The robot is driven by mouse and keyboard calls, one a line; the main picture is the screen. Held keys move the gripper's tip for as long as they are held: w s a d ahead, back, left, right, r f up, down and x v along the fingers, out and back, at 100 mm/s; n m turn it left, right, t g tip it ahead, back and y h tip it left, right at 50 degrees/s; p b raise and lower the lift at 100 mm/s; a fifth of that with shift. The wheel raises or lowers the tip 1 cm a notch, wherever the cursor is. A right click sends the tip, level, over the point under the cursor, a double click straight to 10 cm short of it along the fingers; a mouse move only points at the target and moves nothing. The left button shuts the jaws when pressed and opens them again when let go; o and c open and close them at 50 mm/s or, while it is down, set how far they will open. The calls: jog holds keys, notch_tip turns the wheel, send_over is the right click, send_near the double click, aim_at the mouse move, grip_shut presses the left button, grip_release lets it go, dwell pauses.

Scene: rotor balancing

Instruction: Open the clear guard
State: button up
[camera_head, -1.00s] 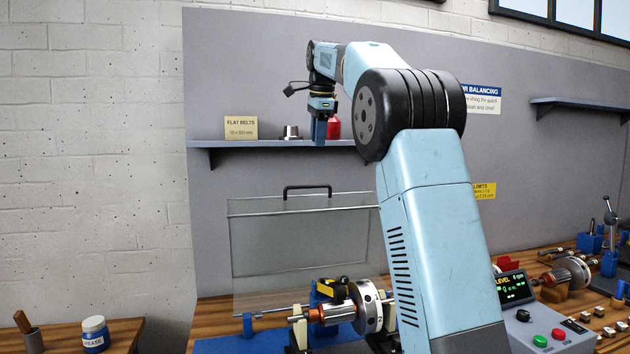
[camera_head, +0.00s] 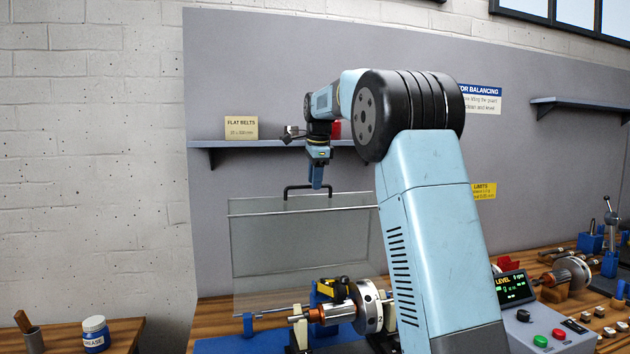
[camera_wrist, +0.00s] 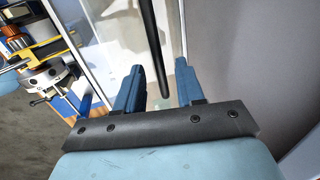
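The clear guard (camera_head: 300,240) stands upright around or in front of the rotor; I cannot tell its exact depth. Its black handle (camera_head: 292,188) rises from its top edge. My gripper (camera_head: 317,184) points down at the right part of the handle, overlapping it in the head view. In the wrist view my gripper (camera_wrist: 160,75) has its blue fingers apart, and the black handle (camera_wrist: 154,50) runs into the space between them. Contact with the handle is not visible. The rotor (camera_head: 340,308) shows through and below the guard.
A shelf (camera_head: 225,143) with a flat belts sign (camera_head: 241,128) is on the panel behind my gripper. A control box (camera_head: 545,330) with green and red buttons stands right of the rotor. A grease jar (camera_head: 95,334) is on the left bench.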

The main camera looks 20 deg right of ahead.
jog(key=shift+f, duration=0.25)
jog(key=shift+c, duration=0.3)
grip_shut()
